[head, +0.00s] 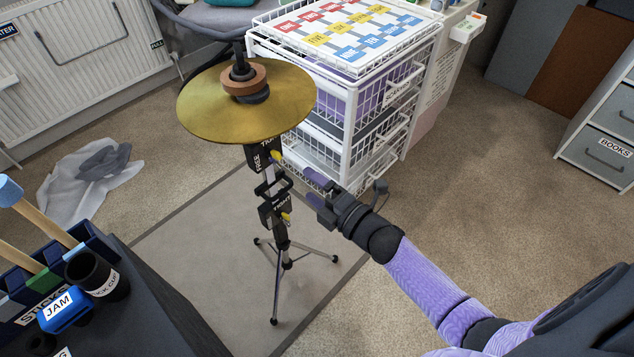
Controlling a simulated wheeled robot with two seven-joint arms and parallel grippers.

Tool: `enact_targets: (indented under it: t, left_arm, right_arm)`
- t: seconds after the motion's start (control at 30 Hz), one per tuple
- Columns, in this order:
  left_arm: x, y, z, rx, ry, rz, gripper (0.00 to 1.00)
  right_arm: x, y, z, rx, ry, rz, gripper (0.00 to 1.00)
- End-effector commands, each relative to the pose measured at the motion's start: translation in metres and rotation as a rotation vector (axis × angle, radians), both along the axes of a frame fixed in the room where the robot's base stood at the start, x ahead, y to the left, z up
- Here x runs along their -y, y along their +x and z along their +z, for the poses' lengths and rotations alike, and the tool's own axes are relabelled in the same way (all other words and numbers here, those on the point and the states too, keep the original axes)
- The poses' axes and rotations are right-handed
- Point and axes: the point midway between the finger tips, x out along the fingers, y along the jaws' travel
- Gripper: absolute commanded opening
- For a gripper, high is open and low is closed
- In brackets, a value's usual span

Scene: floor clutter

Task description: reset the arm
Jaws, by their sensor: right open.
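My right arm (430,285), with a purple patterned sleeve, reaches in from the lower right. Its right gripper (312,188) is open, with two purple-tipped fingers pointing left toward the stand. The fingertips are close to the black clamps on the cymbal stand (283,245); I cannot tell whether they touch it. Nothing shows between the fingers. A gold cymbal (215,105) sits on top of the upright stand, above and left of the gripper. My left gripper is not in view.
A white wire drawer unit (350,135) stands just behind the gripper. A dark caddy (130,290) with sticks and a blue JAM box (66,310) is at lower left. A grey cloth (85,180) lies on the carpet. Carpet at right (500,190) is clear before the BOOKS drawers (605,150).

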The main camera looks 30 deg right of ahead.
Motion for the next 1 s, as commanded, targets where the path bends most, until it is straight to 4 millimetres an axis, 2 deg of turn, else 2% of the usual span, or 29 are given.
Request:
enact_targets:
  t: [0.1,0.5,0.57,0.63,0.67,0.73,0.77,0.8,0.87,0.9,1.0]
  left_arm:
    - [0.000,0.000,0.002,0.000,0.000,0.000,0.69]
    - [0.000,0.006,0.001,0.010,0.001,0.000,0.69]
    - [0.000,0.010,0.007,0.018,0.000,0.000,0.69]
    - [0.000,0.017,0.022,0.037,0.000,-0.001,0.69]
    - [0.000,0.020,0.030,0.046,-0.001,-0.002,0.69]
    - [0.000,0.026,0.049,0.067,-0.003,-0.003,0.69]
    - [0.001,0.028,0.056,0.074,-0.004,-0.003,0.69]
    - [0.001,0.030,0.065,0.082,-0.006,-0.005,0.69]
    - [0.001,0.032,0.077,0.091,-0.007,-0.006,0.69]
    - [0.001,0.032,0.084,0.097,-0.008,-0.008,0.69]
    - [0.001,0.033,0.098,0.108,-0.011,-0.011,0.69]
  right_arm:
    - [0.002,-0.007,0.000,0.000,-0.001,0.000,1.00]
    - [0.003,-0.007,-0.002,-0.007,0.005,-0.003,1.00]
    - [0.006,-0.013,-0.010,-0.068,0.043,-0.030,1.00]
    - [0.014,-0.035,-0.039,-0.244,0.156,-0.116,1.00]
    - [0.019,-0.051,-0.057,-0.348,0.220,-0.175,1.00]
    - [0.029,-0.104,-0.102,-0.614,0.381,-0.345,1.00]
    - [0.032,-0.132,-0.121,-0.725,0.445,-0.427,1.00]
    - [0.035,-0.170,-0.141,-0.858,0.518,-0.539,1.00]
    - [0.037,-0.231,-0.164,-1.037,0.608,-0.711,1.00]
    - [0.038,-0.271,-0.174,-1.140,0.657,-0.825,1.00]
    - [0.036,-0.359,-0.184,-1.333,0.732,-1.084,1.00]
